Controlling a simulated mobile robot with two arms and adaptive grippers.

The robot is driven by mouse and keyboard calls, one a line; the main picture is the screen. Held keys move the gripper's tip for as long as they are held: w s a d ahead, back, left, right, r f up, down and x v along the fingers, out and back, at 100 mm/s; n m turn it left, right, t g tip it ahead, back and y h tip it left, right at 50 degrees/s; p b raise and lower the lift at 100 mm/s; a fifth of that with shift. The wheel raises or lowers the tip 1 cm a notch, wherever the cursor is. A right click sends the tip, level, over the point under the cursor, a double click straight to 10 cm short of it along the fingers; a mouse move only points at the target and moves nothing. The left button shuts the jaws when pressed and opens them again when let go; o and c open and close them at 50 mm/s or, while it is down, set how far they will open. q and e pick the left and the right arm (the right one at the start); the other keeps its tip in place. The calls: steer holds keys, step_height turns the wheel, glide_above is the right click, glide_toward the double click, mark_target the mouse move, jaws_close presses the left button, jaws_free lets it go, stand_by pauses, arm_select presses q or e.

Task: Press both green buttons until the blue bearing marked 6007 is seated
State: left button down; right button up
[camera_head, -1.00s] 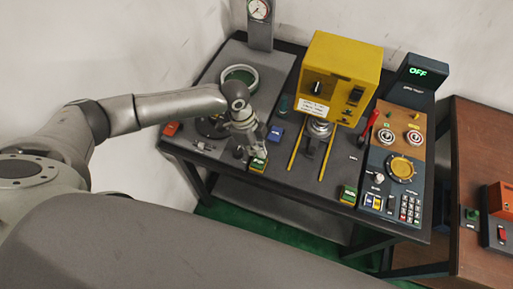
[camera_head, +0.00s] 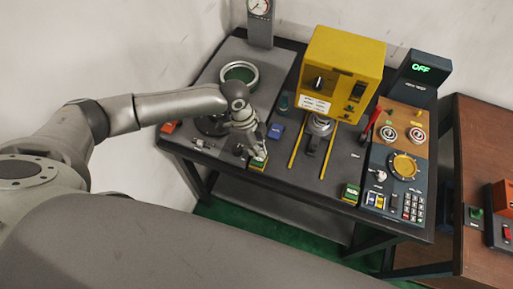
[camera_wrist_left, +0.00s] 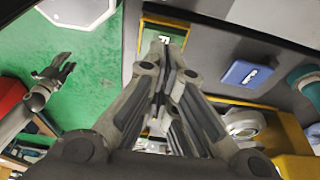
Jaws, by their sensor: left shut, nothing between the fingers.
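My left gripper (camera_head: 257,154) is shut and empty, with its fingertips down at the left green button (camera_head: 258,164) on the table's front edge. In the left wrist view the shut fingertips (camera_wrist_left: 165,48) overlap that green button box (camera_wrist_left: 160,30); I cannot tell whether they press it. The right green button (camera_head: 350,192) sits to the right, with nothing on it. The yellow press (camera_head: 343,72) stands behind, with a metal part (camera_head: 318,126) below it. I cannot make out a blue bearing marked 6007. My right gripper (camera_wrist_left: 58,70) shows open in the left wrist view, over the green floor.
A blue labelled block (camera_head: 275,131) lies behind the left button; it also shows in the left wrist view (camera_wrist_left: 248,73). Yellow rails (camera_head: 299,142) run toward the front. A control panel (camera_head: 398,170) and a display reading OFF (camera_head: 421,68) are at right. A green-lined ring (camera_head: 239,74) stands behind.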

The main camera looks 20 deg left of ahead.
arm_select(q)
steer(key=shift+f, duration=0.1)
stand_by(0.6)
steer(key=shift+f+b, duration=0.35)
steer(key=shift+f, duration=0.15)
steer(key=shift+f+b, duration=0.45)
steer(key=shift+f, duration=0.3)
steer(key=shift+r+p, duration=0.2)
steer(key=shift+p, duration=0.3)
